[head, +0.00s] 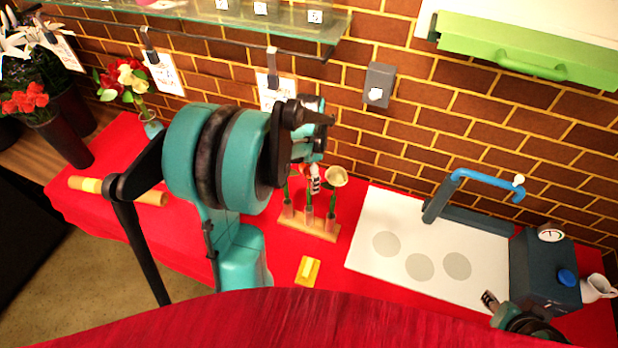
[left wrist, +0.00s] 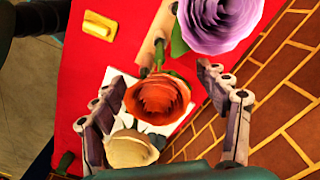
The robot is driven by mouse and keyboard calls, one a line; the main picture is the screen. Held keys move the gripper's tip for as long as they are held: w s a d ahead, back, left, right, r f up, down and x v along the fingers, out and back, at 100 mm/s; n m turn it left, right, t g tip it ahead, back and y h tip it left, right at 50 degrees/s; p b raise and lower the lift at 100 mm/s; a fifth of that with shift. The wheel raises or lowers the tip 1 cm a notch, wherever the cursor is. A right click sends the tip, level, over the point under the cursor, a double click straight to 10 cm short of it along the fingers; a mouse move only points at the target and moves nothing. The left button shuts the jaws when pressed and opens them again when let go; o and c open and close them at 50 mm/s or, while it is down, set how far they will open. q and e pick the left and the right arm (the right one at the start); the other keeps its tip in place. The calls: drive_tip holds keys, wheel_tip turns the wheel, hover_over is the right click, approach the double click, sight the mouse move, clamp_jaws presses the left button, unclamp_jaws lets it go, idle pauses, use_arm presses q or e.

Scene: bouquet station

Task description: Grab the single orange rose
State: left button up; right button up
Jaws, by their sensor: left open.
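The orange rose (left wrist: 158,97) faces the left wrist camera between the two fingers of my left gripper (left wrist: 163,78). The fingers are apart with a gap on each side of the bloom. A cream rose (left wrist: 132,148) is close beside it, near the left finger, and a purple rose (left wrist: 218,20) is beyond the right finger. In the head view my left gripper (head: 316,172) is above the wooden rack (head: 308,226), and the cream rose (head: 336,177) shows to its right. The arm mostly hides the orange and purple roses there. My right gripper (head: 492,300) shows only in part at lower right.
A yellow block (head: 307,270) lies in front of the rack. A white board (head: 390,270) and a dark blue machine (head: 545,270) are to the right. A vase of flowers (head: 125,80) stands at left. A glass shelf (head: 200,18) hangs above.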

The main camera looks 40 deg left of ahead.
use_arm(q)
drive_tip(key=c, duration=1.3)
drive_tip(key=shift+r, duration=0.1)
